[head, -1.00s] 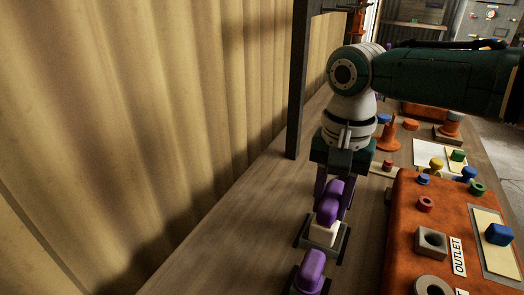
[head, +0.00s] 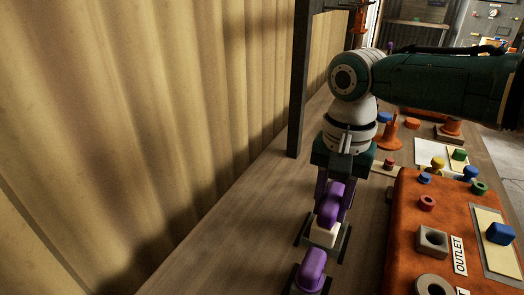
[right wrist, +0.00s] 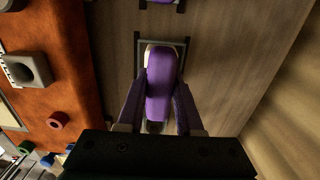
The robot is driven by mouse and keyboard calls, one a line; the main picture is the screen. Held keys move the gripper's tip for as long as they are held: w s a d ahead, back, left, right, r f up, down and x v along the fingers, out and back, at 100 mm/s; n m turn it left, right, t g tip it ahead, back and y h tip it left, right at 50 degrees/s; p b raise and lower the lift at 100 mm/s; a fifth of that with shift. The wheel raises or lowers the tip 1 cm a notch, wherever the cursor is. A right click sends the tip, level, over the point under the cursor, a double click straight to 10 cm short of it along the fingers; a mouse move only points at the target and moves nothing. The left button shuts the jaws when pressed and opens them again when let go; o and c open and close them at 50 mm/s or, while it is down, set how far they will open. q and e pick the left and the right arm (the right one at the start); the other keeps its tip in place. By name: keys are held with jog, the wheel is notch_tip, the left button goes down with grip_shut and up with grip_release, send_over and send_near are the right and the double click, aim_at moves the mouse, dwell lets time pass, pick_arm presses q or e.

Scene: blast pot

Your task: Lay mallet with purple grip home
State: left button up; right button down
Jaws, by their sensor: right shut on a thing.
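The mallet with the purple grip (head: 330,203) stands grip up, with a cream block (head: 322,236) at its lower end. That end is at a dark rectangular frame (head: 341,243) on the bench; I cannot tell whether it rests there or hangs just above. My right gripper (head: 333,195) is shut on the purple grip from above. In the right wrist view the purple grip (right wrist: 160,82) lies between the two fingers, and part of the dark frame (right wrist: 138,52) shows beyond it. My left gripper is not in view.
A second purple-topped piece (head: 312,270) stands in another dark frame nearer me. A dark post (head: 299,85) and corrugated wall (head: 150,120) are left. Bare bench (head: 245,235) lies between.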

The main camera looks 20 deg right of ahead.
jog(key=shift+f, duration=0.25)
jog(key=shift+c, duration=2.4)
grip_release()
notch_tip(320, 180, up, 10)
jog(key=shift+p, duration=1.05)
